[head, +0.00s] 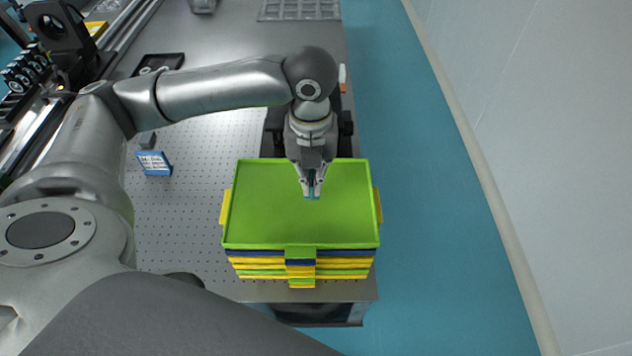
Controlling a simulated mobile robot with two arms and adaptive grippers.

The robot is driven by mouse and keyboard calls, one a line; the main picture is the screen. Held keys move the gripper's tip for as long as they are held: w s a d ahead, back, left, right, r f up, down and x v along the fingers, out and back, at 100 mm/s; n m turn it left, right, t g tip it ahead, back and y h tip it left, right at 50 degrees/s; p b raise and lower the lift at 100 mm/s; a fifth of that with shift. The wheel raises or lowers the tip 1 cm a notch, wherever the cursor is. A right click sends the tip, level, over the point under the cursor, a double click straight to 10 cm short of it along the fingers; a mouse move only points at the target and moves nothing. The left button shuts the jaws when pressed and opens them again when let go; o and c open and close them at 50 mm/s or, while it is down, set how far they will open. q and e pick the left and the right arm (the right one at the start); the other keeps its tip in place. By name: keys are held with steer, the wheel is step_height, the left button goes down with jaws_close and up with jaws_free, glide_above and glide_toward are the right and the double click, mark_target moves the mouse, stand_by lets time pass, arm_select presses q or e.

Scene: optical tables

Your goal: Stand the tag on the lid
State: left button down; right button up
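A green lid (265,205), flat with a raised rim, tops a stack of yellow, blue and green trays near the table's front edge. My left gripper (312,190) points down over the lid, right of its middle, with its fingers close together. A thin blue piece (312,196) shows between the fingertips; it looks held and may be a tag seen nearly edge-on. I cannot tell whether it touches the lid. A blue tag with a white label (154,163) stands on the table left of the stack. My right gripper is not in view.
Dark equipment (60,35) and rails line the far left. A black tray (158,63) lies behind my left arm. A dark object is partly hidden behind the gripper. Blue floor lies right of the table.

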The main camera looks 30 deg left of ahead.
arm_select(q)
steer(key=shift+w+d+f, duration=0.1)
steer(key=shift+w+f, duration=0.35)
steer(key=shift+f, duration=0.1)
step_height(320, 180, down, 3)
steer(key=shift+w+f+p, duration=0.1)
steer(key=shift+w+p, duration=0.05)
steer(key=shift+p, duration=0.65)
steer(key=shift+f, duration=0.15)
steer(key=c, duration=1.6)
jaws_free()
steer(key=shift+f, duration=0.1)
steer(key=shift+c, duration=0.2)
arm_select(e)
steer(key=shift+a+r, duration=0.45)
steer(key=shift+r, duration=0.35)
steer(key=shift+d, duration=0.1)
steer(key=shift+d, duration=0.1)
